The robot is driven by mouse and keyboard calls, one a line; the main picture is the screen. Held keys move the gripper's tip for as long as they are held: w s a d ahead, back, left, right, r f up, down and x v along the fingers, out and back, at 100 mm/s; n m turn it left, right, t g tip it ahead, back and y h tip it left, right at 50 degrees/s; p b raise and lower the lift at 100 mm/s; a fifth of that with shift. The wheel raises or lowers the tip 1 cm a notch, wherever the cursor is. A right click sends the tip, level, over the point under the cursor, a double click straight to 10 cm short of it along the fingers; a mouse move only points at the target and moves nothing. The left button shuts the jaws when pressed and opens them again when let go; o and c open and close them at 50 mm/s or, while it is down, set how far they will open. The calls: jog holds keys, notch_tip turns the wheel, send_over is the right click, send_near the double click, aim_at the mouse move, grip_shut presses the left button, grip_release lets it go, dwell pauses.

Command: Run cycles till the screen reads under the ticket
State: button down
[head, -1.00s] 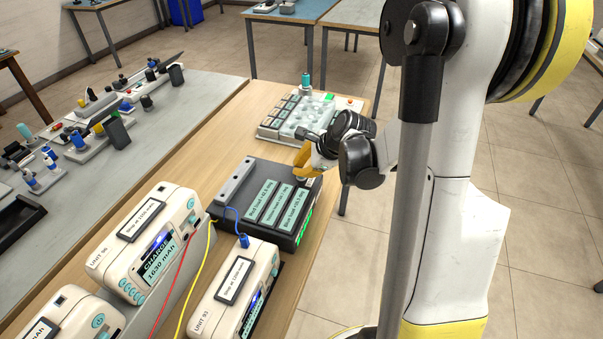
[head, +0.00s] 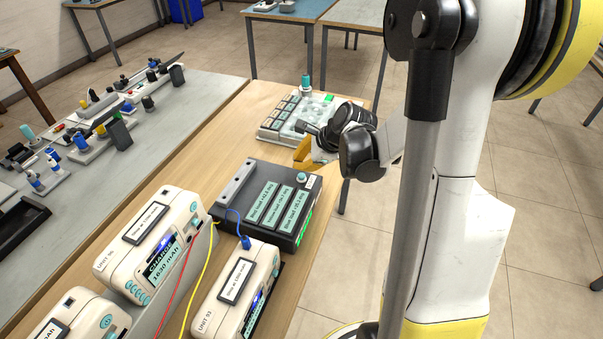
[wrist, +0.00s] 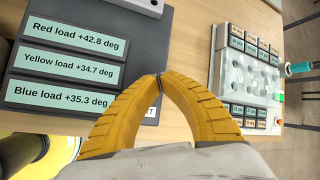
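The dark load box (head: 232,208) bears three screens, which in the wrist view read red load +42.8 deg (wrist: 68,33), yellow load +34.7 deg (wrist: 65,64) and blue load +35.3 deg (wrist: 60,95). A round teal button (head: 302,177) sits at its far right corner. The white charger UNIT 96 (head: 118,255) reads CHARGE 1630 mAh and carries a "Stop at" ticket (head: 147,222) whose number is too small to read surely. UNIT 93 (head: 213,305) also carries a ticket (head: 237,281). My gripper (wrist: 160,76) is shut and empty, beyond the box's button corner; its fingers partly hide a label.
A pale tray (head: 268,134) with several small labelled blocks and a teal-topped post stands at the table's far end. Red, yellow and blue leads run among the units. A grey bench (head: 190,92) with tools lies left. Bare wood lies left of the tray.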

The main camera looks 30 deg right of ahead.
aim_at(299, 173)
jog(key=shift+r+p, duration=1.3)
jog(key=shift+r, duration=0.7)
jog(key=s+a+r+n+h, duration=0.1)
jog(key=s+a+r+n, duration=0.4)
jog(key=s+a+n, duration=0.2)
jog(key=s+a+r+n+h, duration=0.1)
jog(key=s+a+r+n, duration=0.5)
jog(key=s+n, duration=0.6)
jog(key=shift+a+n, duration=1.25)
jog(key=shift+n, duration=0.95)
jog(key=shift+r, duration=0.1)
